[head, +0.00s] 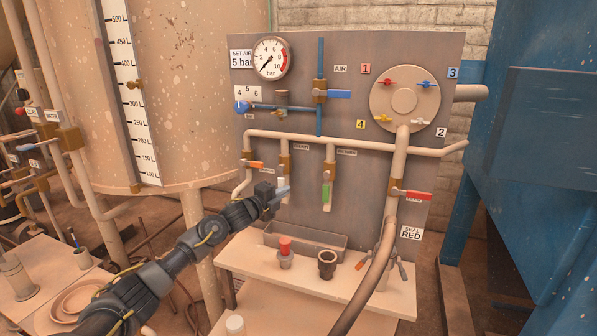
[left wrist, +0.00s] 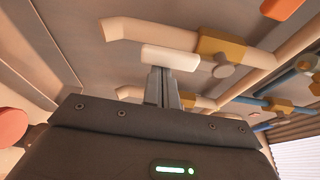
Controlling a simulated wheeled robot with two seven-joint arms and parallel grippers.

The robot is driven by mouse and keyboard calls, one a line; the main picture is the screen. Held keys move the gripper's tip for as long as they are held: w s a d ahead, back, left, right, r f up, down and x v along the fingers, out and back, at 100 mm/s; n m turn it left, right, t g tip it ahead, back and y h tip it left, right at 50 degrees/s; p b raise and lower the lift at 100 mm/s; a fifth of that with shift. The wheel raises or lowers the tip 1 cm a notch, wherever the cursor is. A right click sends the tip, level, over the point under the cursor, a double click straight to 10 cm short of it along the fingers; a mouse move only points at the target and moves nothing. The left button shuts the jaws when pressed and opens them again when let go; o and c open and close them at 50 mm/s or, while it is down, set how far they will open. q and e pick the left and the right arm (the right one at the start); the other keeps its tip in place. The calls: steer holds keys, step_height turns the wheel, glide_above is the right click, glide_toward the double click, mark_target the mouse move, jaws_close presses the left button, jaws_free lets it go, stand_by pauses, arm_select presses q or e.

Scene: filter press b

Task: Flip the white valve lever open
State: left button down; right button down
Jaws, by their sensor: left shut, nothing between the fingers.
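The white valve lever (head: 281,182) hangs down along its pipe on the panel, below a brass valve body (head: 285,163). In the left wrist view the white lever (left wrist: 170,58) is a pale bar running out from the brass valve (left wrist: 222,50). My left gripper (head: 280,191) is at the lever's lower part and partly hides it in the head view. Its fingers (left wrist: 170,80) are shut with nothing between them, and their tips meet the lever's edge in the left wrist view. I cannot tell whether they touch it. My right gripper is not in view.
A green lever (head: 326,193) hangs to the right, and an orange lever (head: 256,165) sits to the left. A red lever (head: 418,196) and a thick hose (head: 374,275) are farther right. A grey tray (head: 305,242) stands below on the bench.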

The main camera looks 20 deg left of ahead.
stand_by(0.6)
arm_select(q)
steer(key=s+d+b, duration=0.1)
steer(key=s+b, duration=0.1)
steer(key=s, duration=0.7)
steer(key=shift+s+d, duration=0.2)
steer(key=shift+d, duration=0.05)
stand_by(0.3)
